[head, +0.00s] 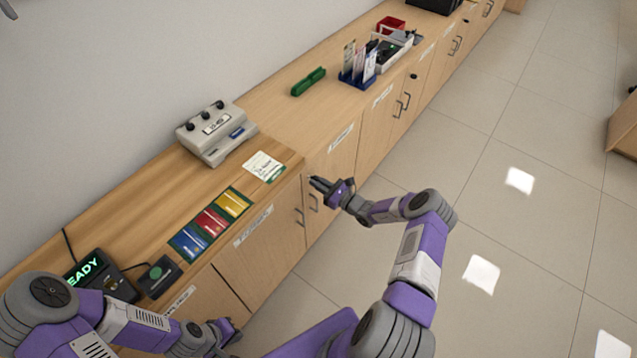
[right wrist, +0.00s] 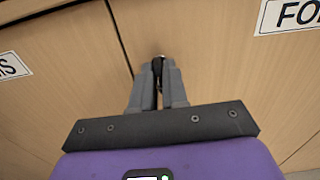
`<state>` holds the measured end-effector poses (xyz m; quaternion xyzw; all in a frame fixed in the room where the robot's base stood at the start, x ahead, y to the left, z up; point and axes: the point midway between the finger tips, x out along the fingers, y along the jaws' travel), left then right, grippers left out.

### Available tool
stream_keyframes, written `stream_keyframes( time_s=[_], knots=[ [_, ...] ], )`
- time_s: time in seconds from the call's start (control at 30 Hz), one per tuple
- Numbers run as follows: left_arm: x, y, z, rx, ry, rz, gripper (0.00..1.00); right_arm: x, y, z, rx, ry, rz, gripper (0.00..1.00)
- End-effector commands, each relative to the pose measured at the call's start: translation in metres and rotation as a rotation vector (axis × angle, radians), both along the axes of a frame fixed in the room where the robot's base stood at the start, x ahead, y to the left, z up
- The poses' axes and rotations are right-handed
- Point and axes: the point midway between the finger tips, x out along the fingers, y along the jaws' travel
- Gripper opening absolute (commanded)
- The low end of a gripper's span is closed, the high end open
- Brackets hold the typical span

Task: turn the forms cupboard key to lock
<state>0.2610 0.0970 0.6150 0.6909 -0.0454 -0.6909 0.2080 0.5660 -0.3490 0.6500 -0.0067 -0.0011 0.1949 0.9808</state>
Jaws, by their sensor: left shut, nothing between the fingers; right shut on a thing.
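My right gripper (head: 318,187) is at the cupboard fronts below the counter edge. In the right wrist view its fingers (right wrist: 158,75) are shut on a small dark piece with a bright spot, the key (right wrist: 158,60), at the door face. The fingers hide most of the key, so I cannot tell its turn angle. The forms cupboard's label, cut off to "FO" (right wrist: 292,14), is at the upper right of that view, on the door panel (right wrist: 225,60). My left gripper (head: 224,332) is shut and empty, low in front of the cupboards at the lower left.
The wooden counter (head: 150,215) carries a grey device (head: 214,134), a note card (head: 263,166), coloured cards (head: 212,222), a green stapler-like item (head: 308,82) and a READY terminal (head: 98,276). The tiled floor (head: 520,230) is open.

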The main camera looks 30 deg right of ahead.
Motion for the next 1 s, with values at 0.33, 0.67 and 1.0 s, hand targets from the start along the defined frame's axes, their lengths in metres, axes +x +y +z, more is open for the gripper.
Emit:
stream_keyframes(
  time_s=[0.33,0.67,1.0],
  knots=[
    [0.000,0.000,0.000,0.000,0.000,0.000,0.00,0.000,-0.001,0.001,-0.005,-0.004,0.000,0.18],
    [0.000,0.000,0.000,0.000,0.000,0.000,0.00,0.000,0.000,0.000,-0.001,-0.002,0.000,0.34],
    [0.000,0.000,0.011,0.000,0.000,0.000,0.00,-0.035,-0.016,0.002,-0.002,0.001,-0.003,0.34]
  ],
)
